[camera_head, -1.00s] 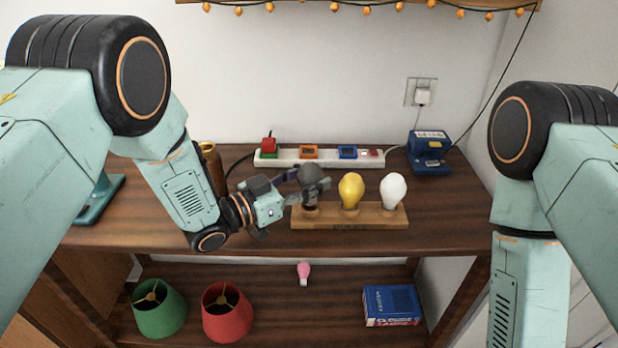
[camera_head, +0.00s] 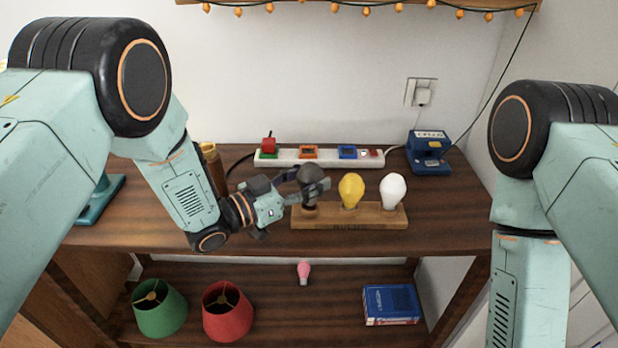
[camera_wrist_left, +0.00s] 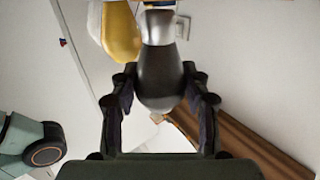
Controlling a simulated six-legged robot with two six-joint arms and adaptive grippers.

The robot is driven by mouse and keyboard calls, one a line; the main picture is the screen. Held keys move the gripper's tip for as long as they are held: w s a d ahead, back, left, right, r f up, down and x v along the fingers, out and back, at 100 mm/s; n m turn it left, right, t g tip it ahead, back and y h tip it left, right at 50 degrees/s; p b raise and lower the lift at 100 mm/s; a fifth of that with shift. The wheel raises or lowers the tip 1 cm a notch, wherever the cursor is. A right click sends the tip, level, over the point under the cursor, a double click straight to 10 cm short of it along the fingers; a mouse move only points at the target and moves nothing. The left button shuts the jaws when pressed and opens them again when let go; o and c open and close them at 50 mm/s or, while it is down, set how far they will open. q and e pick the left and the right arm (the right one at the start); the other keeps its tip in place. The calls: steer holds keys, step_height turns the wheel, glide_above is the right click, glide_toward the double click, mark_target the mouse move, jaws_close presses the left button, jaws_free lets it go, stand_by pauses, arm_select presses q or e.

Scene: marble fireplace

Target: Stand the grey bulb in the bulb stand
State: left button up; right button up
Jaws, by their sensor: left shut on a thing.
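The grey bulb (camera_head: 311,174) stands upright at the left end of the wooden bulb stand (camera_head: 350,221). My left gripper (camera_head: 314,188) is shut on it from the left, its fingers on either side of the glass. In the left wrist view the dark bulb (camera_wrist_left: 160,75) sits between the two fingers (camera_wrist_left: 160,105), its silver base towards the top edge. How deep the base sits in its place cannot be told. A yellow bulb (camera_head: 351,189) and a white bulb (camera_head: 393,190) stand in the stand to the right. My right gripper is out of view.
A white power strip (camera_head: 280,159) lies behind the stand, with a blue device (camera_head: 429,152) to its right. A brass-coloured cylinder (camera_head: 213,167) stands behind my left forearm. The lower shelf holds green (camera_head: 160,312) and red (camera_head: 228,315) lampshades, a pink bulb (camera_head: 304,272) and a blue box (camera_head: 391,305).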

arm_select(q)
steer(key=shift+f+b, duration=0.35)
steer(key=shift+f, duration=0.15)
steer(key=shift+r, duration=0.15)
steer(key=shift+r+p, duration=0.4)
steer(key=shift+p, duration=0.1)
